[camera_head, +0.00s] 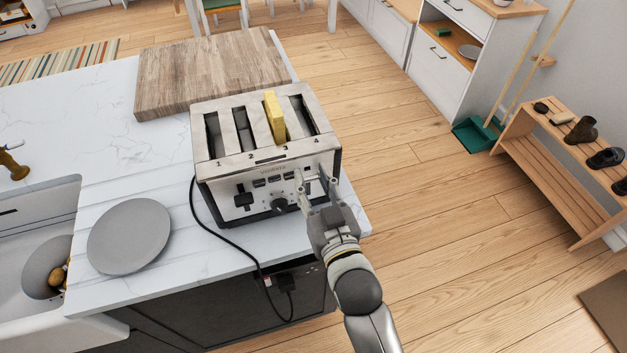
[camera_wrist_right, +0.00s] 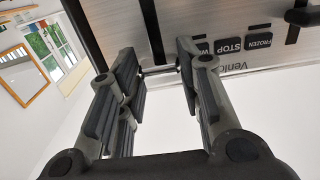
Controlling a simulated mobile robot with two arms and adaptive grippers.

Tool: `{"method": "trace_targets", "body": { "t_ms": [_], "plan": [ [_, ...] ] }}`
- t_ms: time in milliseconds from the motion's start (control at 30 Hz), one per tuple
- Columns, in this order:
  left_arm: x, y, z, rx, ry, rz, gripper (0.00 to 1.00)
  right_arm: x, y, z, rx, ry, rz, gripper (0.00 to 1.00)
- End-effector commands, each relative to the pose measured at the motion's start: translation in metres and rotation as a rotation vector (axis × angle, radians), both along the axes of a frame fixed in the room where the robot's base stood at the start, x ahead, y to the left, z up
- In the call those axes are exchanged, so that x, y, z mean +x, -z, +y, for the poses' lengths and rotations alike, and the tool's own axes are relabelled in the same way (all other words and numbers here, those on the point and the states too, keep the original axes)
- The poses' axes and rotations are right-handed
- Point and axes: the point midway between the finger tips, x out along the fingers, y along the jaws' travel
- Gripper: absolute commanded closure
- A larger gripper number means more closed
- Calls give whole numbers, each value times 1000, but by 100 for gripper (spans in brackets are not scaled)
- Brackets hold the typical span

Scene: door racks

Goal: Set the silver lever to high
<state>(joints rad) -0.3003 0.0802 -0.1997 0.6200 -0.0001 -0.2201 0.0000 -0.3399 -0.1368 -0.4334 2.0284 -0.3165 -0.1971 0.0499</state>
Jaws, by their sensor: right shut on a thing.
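A silver four-slot toaster (camera_head: 230,175) stands on the white counter, with a yellow bread slice (camera_head: 274,117) upright in its third slot. My right gripper (camera_head: 313,183) is at the right part of the toaster's front face. In the right wrist view its two fingers (camera_wrist_right: 158,72) close on a thin lever stem (camera_wrist_right: 158,71) that stands out from the toaster's front (camera_wrist_right: 215,22). The lever's height on its track is hard to tell behind the fingers. A black lever (camera_head: 243,199) and a round dark knob (camera_head: 279,206) are farther left. My left gripper is out of view.
A wooden cutting board (camera_head: 205,70) lies behind the toaster. A grey plate (camera_head: 128,236) lies to the left, beside the sink (camera_head: 65,205). The toaster's black cord (camera_head: 222,240) runs over the counter's front edge to a plug.

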Motion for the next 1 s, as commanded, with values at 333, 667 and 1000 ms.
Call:
{"method": "trace_targets", "body": {
  "t_ms": [333,667,1000],
  "plan": [
    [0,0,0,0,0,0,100,1,-4,0,4,0,-8,45],
    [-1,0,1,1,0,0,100,-4,-2,-1,2,0,-4,45],
    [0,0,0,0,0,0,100,-58,-1,-19,3,0,-1,45]
  ]
}}
